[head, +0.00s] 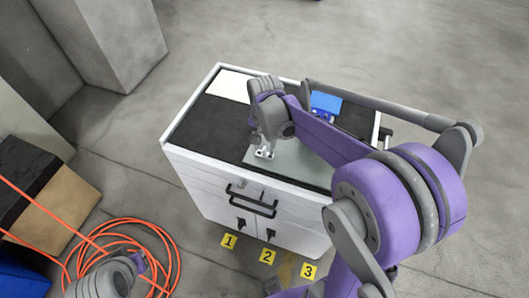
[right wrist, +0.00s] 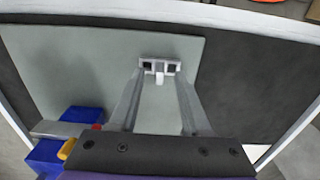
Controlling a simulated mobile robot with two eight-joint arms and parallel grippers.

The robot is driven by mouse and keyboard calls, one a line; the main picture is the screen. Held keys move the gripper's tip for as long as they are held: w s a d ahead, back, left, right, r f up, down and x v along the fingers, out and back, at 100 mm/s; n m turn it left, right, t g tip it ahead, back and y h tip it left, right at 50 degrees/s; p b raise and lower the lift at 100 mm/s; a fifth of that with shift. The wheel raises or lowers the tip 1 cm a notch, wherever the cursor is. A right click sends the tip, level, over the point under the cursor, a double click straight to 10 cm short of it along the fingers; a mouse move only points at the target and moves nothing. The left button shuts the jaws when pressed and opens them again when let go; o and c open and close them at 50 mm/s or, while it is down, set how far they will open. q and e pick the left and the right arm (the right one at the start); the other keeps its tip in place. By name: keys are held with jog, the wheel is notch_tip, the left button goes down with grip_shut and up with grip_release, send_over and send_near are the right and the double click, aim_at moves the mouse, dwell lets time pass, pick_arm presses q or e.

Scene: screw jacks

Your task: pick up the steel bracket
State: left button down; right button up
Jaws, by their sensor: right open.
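My right gripper (head: 264,153) reaches down over the grey plate (head: 290,158) on top of the white cabinet. In the right wrist view the two fingers of this gripper (right wrist: 160,68) are open, with their tips low over the plate (right wrist: 80,60). A small pale piece (right wrist: 160,78) shows between the fingertips and looks like the steel bracket. The fingertips hide part of it, and I cannot tell whether they touch it. Of my left arm only a grey and purple part shows at the lower left of the head view; its fingers do not show.
A blue device (head: 325,103) stands behind my right arm; blue parts (right wrist: 85,115) also show in the right wrist view. A white sheet (head: 230,86) lies at the cabinet's back left. An orange cable (head: 125,232) and boxes (head: 65,195) lie at left. Numbered yellow markers (head: 267,257) are in front.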

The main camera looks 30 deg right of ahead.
jog(key=shift+f, duration=0.1)
grip_shut()
dwell(0.6)
